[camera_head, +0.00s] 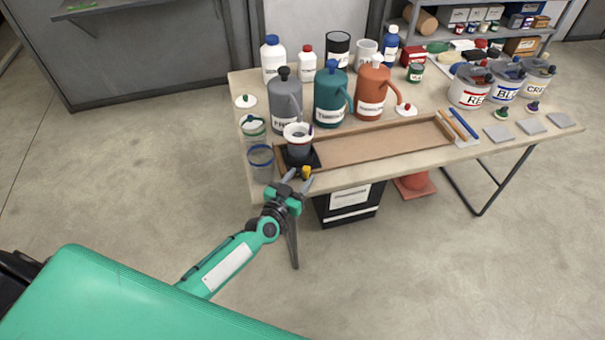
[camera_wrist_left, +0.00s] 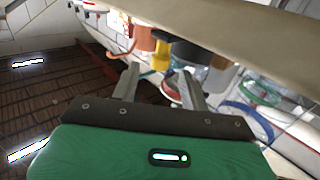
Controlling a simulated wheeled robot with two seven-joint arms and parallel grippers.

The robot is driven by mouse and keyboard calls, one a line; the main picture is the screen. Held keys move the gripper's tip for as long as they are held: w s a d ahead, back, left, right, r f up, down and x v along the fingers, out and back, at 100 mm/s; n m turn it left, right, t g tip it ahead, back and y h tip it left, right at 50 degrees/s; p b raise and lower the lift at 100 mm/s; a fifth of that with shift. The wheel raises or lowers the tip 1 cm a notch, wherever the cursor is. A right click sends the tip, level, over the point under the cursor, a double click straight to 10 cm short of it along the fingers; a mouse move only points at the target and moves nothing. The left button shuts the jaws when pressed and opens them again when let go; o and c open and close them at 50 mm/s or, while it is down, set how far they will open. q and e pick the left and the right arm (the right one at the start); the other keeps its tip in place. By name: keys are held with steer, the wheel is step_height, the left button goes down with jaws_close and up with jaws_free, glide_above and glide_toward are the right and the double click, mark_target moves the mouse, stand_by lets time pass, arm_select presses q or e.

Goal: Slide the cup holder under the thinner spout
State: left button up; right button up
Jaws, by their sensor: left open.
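The cup holder (camera_head: 302,160) is a black square base at the left end of a shallow wooden tray track (camera_head: 385,146). A white-rimmed cup (camera_head: 298,136) stands in it, below the grey jug-like dispenser (camera_head: 286,102). A yellow knob (camera_head: 306,171) sits at the holder's front edge. A teal dispenser (camera_head: 331,98), its blurred label starting with T, stands to the right, then an orange one (camera_head: 371,92). My left gripper (camera_head: 297,180) is open just in front of the knob. In the left wrist view, its fingers (camera_wrist_left: 160,82) point toward the yellow knob (camera_wrist_left: 161,56), apparently not touching.
Glass jars (camera_head: 260,160) stand at the table's left edge. A black bin (camera_head: 349,203) is below the table front. The tray right of the holder is clear.

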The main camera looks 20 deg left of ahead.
mark_target(308, 172)
arm_select(q)
steer(key=shift+w+d, duration=0.25)
steer(key=shift+w, duration=0.85)
steer(key=shift+c, duration=0.3)
arm_select(e)
steer(key=shift+s+a, duration=0.1)
steer(key=shift+a, duration=0.05)
arm_select(q)
jaws_close()
steer(key=shift+w+d+r, duration=0.1)
steer(key=shift+w+d, duration=0.2)
steer(key=shift+d, duration=0.2)
steer(key=w+d, duration=0.2)
steer(key=d, duration=0.2)
steer(key=w+d, duration=0.3)
steer(key=d, duration=0.1)
steer(key=w+d, duration=0.3)
steer(key=d, duration=0.1)
steer(key=shift+w+d+b, duration=0.15)
steer(key=shift+w+b, duration=0.05)
steer(key=shift+b, duration=0.15)
arm_select(e)
steer(key=shift+f, duration=0.4)
arm_select(q)
steer(key=shift+o, duration=0.3)
jaws_free()
arm_select(e)
steer(key=shift+a, duration=0.15)
arm_select(q)
steer(key=shift+s, duration=0.1)
